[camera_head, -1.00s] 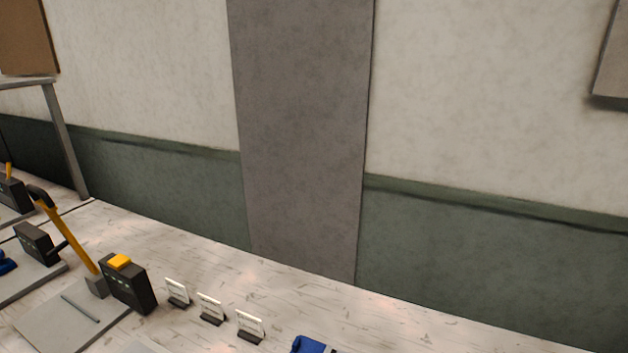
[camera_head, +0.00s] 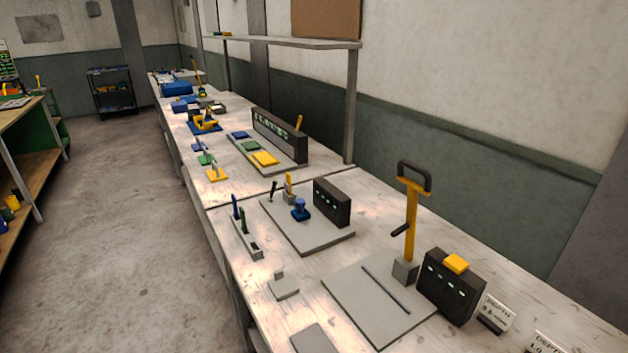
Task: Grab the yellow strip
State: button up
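Several yellow pieces show, and I cannot tell for sure which is the yellow strip. A small upright yellow piece (camera_head: 289,183) stands near the back left of a grey plate on the bench. A flat yellow block (camera_head: 265,158) lies on a plate farther along, in front of a long dark panel. Another yellow piece (camera_head: 216,174) lies near the bench's front edge. A yellow block (camera_head: 456,263) sits on top of a black box. My gripper is not in view.
The long bench (camera_head: 390,200) runs away to the upper left. A tall yellow lever (camera_head: 411,215) with a black handle stands on a grey plate. A dark box (camera_head: 332,202) and a blue knob (camera_head: 300,209) are behind it. The floor (camera_head: 120,230) left of the bench is clear.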

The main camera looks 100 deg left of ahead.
aim_at(288, 183)
jog(key=u, duration=2.05)
jog(key=l+u, duration=0.3)
jog(key=u, duration=0.15)
jog(key=k+l+u, duration=0.1)
jog(key=l+u, duration=0.2)
jog(key=u, duration=0.2)
jog(key=k+l+u, duration=0.1)
jog(key=l+u, duration=0.15)
jog(key=u, duration=0.2)
